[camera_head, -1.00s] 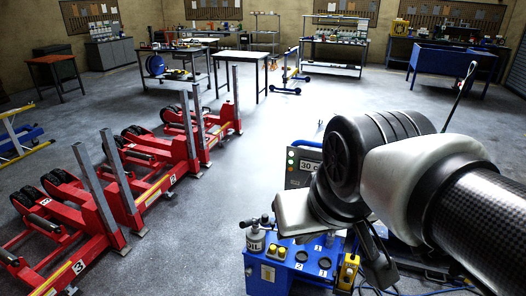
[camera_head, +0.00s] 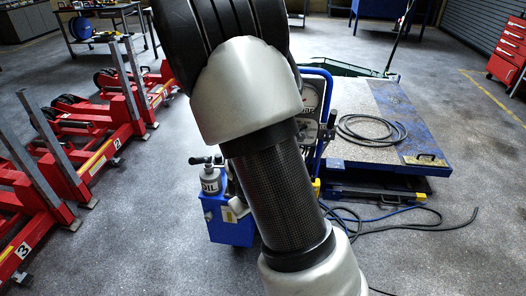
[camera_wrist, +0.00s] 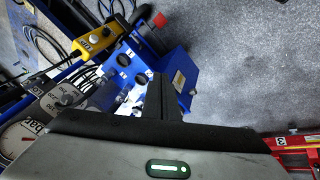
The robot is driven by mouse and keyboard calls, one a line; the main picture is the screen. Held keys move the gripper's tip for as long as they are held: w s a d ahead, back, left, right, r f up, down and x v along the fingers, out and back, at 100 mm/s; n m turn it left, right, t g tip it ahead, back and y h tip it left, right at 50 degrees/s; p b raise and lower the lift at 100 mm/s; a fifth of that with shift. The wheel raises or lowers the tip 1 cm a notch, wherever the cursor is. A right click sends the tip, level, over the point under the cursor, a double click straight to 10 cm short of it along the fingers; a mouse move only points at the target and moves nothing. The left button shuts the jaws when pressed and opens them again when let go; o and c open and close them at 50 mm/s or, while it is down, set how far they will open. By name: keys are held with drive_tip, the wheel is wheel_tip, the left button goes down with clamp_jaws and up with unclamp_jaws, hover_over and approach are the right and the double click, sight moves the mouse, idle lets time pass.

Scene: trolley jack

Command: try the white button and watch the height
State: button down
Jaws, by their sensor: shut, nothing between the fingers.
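The blue unit (camera_head: 229,225) stands behind my arm in the head view, mostly hidden. In the wrist view its blue top (camera_wrist: 127,62) carries dark round controls marked 1 and 2. A yellow control box (camera_wrist: 97,40) lies beyond them with a pale round spot on it; I cannot tell whether this is the white button. My gripper (camera_wrist: 160,92) shows in the wrist view as dark fingers held together, empty, in front of the unit; contact cannot be judged. The head view hides it behind my arm. No height readout is legible now.
A blue lift platform (camera_head: 376,150) with a coiled black hose (camera_head: 371,128) stands at the right. Cables (camera_head: 420,228) trail over the floor. Red roller stands (camera_head: 75,160) line the left. An oil can (camera_head: 210,180) stands on the unit. A pressure gauge (camera_wrist: 20,143) is at lower left.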

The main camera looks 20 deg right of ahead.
drive_tip(key=s+d+f+n+h+b, duration=0.2)
drive_tip(key=d+f+h, duration=0.1)
drive_tip(key=d+f, duration=0.3)
drive_tip(key=s+d+f+n+h+b, duration=0.2)
drive_tip(key=d+f, duration=0.4)
drive_tip(key=d, duration=0.3)
drive_tip(key=h+b, duration=0.1)
drive_tip(key=h, duration=0.1)
drive_tip(key=shift+d+f+h, duration=0.25)
drive_tip(key=shift+d+h, duration=0.05)
drive_tip(key=shift+d, duration=0.1)
drive_tip(key=shift+w, duration=0.1)
drive_tip(key=w+d+b, duration=0.1)
drive_tip(key=w+d, duration=0.3)
drive_tip(key=w, duration=0.3)
drive_tip(key=shift+w+d, duration=0.2)
drive_tip(key=shift+d, duration=0.1)
idle(0.6)
drive_tip(key=shift+w+d, duration=0.2)
drive_tip(key=shift+w, duration=0.15)
